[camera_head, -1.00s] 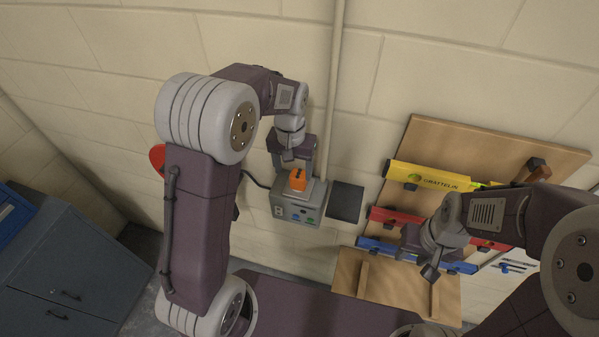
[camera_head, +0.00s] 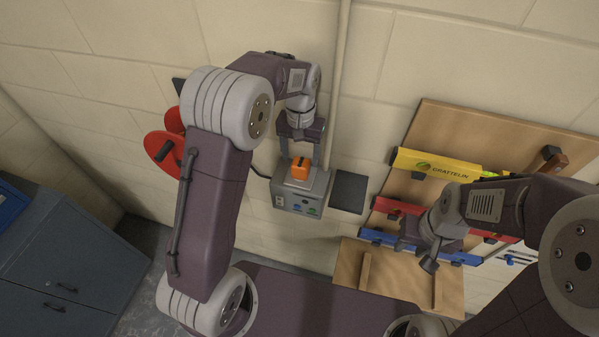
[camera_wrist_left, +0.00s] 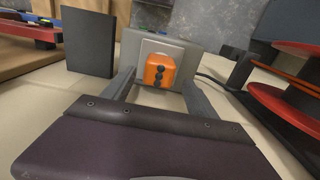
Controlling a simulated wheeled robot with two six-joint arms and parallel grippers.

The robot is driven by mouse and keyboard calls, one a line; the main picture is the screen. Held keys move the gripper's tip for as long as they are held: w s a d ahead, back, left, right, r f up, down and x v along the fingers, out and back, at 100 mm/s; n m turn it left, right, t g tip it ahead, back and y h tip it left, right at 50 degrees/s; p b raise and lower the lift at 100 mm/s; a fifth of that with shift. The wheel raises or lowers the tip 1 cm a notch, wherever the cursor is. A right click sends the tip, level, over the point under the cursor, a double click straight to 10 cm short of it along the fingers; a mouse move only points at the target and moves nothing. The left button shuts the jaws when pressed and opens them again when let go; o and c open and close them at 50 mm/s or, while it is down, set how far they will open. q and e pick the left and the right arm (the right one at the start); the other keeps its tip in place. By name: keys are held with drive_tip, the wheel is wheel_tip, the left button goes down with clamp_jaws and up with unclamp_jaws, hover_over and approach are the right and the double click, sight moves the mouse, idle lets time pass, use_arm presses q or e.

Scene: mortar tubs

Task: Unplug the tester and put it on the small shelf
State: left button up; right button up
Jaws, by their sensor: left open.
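The orange tester (camera_head: 300,167) sits on the pale plate on top of the grey socket box (camera_head: 298,204) on the wall. It also shows in the left wrist view (camera_wrist_left: 159,70), with dark dots on its face. My left gripper (camera_head: 301,157) is open. Its fingers point at the tester, one on each side in the left wrist view (camera_wrist_left: 160,88), and I see no grip on it. A flat dark grey ledge (camera_head: 349,191), apparently the small shelf, is empty beside the box. My right gripper (camera_head: 416,258) hangs by the tool board; its jaws are unclear.
A wooden board (camera_head: 470,130) holds a yellow level (camera_head: 437,164) and red and blue ones. A red reel (camera_head: 163,150) with a dark cable is left of the box. A pipe (camera_head: 338,80) runs up the wall behind. A blue-grey cabinet (camera_head: 70,270) stands at left.

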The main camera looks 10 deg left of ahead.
sight(301, 162)
use_arm(q)
wheel_tip(301, 162, down, 5)
drive_tip(key=b, duration=0.3)
drive_tip(key=shift+s+d+f, duration=0.15)
drive_tip(key=shift+f, duration=0.45)
drive_tip(key=shift+r, duration=0.15)
drive_tip(key=shift+p, duration=0.3)
idle(0.3)
clamp_jaws()
